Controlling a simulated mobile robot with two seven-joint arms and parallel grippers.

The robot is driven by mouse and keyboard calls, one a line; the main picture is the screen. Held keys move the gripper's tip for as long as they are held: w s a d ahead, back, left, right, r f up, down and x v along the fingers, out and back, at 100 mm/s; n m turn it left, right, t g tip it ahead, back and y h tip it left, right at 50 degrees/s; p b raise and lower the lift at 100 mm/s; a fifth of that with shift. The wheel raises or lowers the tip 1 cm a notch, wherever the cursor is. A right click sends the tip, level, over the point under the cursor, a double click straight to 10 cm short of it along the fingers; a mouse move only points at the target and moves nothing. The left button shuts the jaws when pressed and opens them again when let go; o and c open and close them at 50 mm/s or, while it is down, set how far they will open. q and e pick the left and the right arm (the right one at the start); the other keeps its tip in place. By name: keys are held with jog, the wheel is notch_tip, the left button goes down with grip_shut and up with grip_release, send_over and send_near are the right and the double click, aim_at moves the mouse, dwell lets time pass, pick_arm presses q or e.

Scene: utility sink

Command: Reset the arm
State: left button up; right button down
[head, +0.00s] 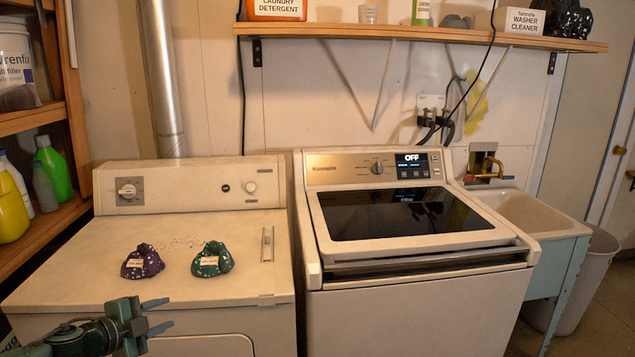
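My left gripper (157,315) is at the lower left, in front of the dryer's front edge. Its two fingers point right and are spread apart with nothing between them. My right gripper does not show. On the dryer top (85,265) sit a purple speckled cloth bundle (142,262) and a green speckled cloth bundle (212,260), each with a small label. The gripper is nearer to me than both bundles and touches neither.
A top-load washer (420,285) with its dark lid closed and display reading OFF stands right of the dryer. A utility sink (530,215) and a grey bin (590,275) are further right. A shelf (420,36) runs above. Bottles stand on the left rack (40,245).

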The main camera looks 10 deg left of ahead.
pick_arm(q)
jog(key=s+d+f+n+h, duration=0.1)
jog(key=s+d+f+n, duration=0.1)
jog(key=s+d+f, duration=0.35)
jog(key=s+d+f+n+g, duration=0.1)
jog(key=s+d+f+n, duration=0.15)
jog(key=d, duration=0.65)
jog(key=s+d+f+n+h, duration=0.1)
jog(key=s+d+f, duration=0.25)
jog(key=d, duration=0.35)
jog(key=s+d+f+n+g+y, duration=0.1)
jog(key=s+d+f+n, duration=0.1)
jog(key=s, duration=0.4)
jog(key=s+d+f+n+y, duration=0.1)
jog(key=s+d+f+n, duration=0.1)
jog(key=s+d+n, duration=0.3)
jog(key=shift+s+d+n+g, duration=0.2)
jog(key=shift+s+n+g, duration=0.3)
jog(key=shift+s, duration=0.4)
jog(key=shift+f, duration=0.1)
jog(key=shift+c, duration=0.4)
